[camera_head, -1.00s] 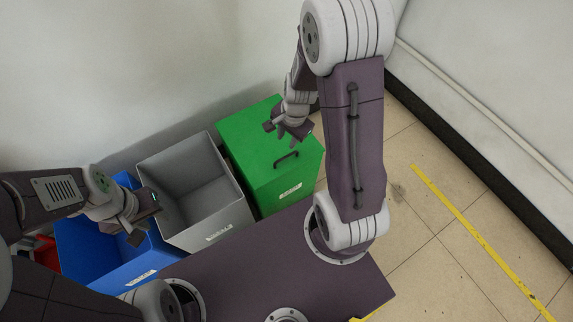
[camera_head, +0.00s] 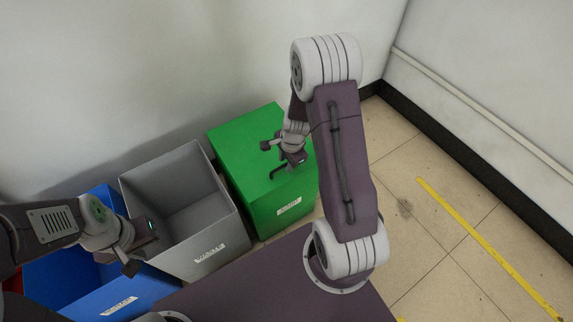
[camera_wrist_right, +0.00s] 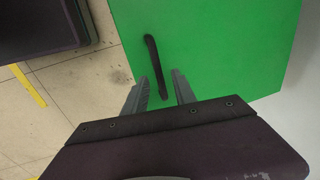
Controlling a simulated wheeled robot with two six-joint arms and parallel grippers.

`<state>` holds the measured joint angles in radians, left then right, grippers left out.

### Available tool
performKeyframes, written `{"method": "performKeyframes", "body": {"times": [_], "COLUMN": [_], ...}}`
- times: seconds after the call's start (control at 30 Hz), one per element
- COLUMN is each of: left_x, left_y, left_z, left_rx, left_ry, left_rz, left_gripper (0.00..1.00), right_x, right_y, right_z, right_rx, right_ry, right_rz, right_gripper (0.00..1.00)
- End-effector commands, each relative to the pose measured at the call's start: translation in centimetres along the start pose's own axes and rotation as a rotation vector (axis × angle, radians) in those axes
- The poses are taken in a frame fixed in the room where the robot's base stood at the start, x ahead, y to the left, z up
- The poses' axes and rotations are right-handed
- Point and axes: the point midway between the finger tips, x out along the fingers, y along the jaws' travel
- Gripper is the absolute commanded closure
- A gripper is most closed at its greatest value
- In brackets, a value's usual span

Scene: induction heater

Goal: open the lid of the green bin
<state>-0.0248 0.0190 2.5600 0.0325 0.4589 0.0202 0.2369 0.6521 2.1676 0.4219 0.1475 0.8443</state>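The green bin (camera_head: 285,210) stands against the wall with its green lid (camera_head: 240,132) shut. A dark bar handle (camera_head: 277,172) is on the lid near its front edge. It also shows in the right wrist view as a black handle (camera_wrist_right: 156,66). My right gripper (camera_head: 268,146) is over the lid, just behind the handle. In the right wrist view my right gripper (camera_wrist_right: 160,84) is open, its two fingers apart and the handle's near end between or just beyond their tips. Contact cannot be told. My left gripper (camera_head: 140,255) is over the blue and grey bins, seemingly empty.
An open grey bin (camera_head: 215,245) stands left of the green one, and an open blue bin (camera_head: 125,300) left of that. The wall is close behind the bins. Tiled floor (camera_head: 400,200) with a yellow line (camera_head: 480,240) is clear at the right.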

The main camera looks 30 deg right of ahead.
Motion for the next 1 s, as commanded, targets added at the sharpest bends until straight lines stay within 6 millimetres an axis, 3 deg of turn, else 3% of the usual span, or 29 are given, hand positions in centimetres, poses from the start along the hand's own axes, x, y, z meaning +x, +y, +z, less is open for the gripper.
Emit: {"method": "performKeyframes", "body": {"times": [0.17, 0.3, 1.0], "left_x": [-0.08, -0.07, -0.07], "left_y": [0.0, 0.0, 0.0], "left_z": [-0.01, -0.01, -0.01], "left_rx": [0.0, 0.0, 0.0], "left_ry": [0.0, 0.0, 0.0], "left_rz": [0.0, 0.0, 0.0], "left_gripper": [0.64, 0.64, 0.64], "right_x": [-0.07, -0.08, -0.08], "right_y": [-0.02, -0.02, -0.01], "right_z": [0.0, 0.0, 0.01], "right_rx": [-0.001, -0.001, -0.001], "right_ry": [0.0, 0.0, 0.0], "right_rz": [0.0, 0.0, 0.0], "right_gripper": [0.67, 1.0, 1.0]}}
